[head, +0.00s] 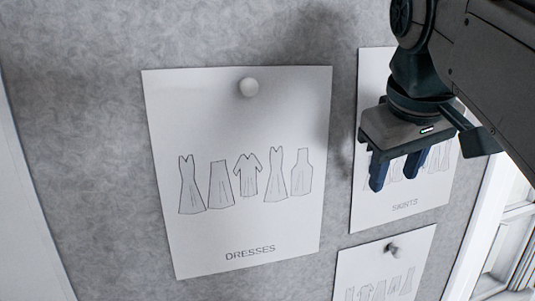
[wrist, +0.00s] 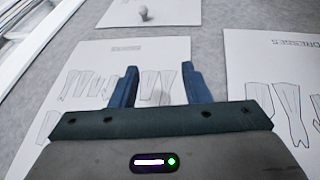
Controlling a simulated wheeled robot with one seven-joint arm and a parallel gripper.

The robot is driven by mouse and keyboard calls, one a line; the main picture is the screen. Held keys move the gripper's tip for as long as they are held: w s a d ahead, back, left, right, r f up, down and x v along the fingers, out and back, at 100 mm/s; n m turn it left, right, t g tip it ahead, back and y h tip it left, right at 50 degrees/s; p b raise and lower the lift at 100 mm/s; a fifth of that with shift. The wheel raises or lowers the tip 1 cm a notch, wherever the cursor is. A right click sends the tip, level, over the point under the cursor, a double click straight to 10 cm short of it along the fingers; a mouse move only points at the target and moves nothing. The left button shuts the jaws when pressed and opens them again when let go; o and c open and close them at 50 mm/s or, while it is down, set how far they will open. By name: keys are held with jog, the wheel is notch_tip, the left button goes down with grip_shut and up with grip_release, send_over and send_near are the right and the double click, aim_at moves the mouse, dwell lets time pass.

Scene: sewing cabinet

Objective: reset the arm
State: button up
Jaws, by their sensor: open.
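My gripper (head: 396,172) is at the upper right of the head view, with its blue fingers pointing down in front of the paper marked "SKIRTS" (head: 398,208). The fingers are apart and nothing is between them. In the wrist view my gripper (wrist: 161,88) also shows open and empty, with the skirts paper (wrist: 97,55) behind its fingers. Part of that paper is hidden by my gripper and arm in the head view.
A large "DRESSES" paper (head: 236,118) hangs on the grey board (head: 250,30), held by a round white pin (head: 249,87). A third paper (head: 350,262) with a pin (head: 391,249) is at the lower right. White framing (head: 22,215) edges the board at left.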

jog(key=s+a+f+m+b, duration=0.1)
jog(key=s+f, duration=0.1)
jog(key=f, duration=1.4)
jog(key=s+a+f+m+g+y+b, duration=0.1)
jog(key=s+f+m+b, duration=0.1)
jog(key=f, duration=1.5)
jog(key=shift+s+a+f, duration=0.25)
jog(key=shift+s+a, duration=0.15)
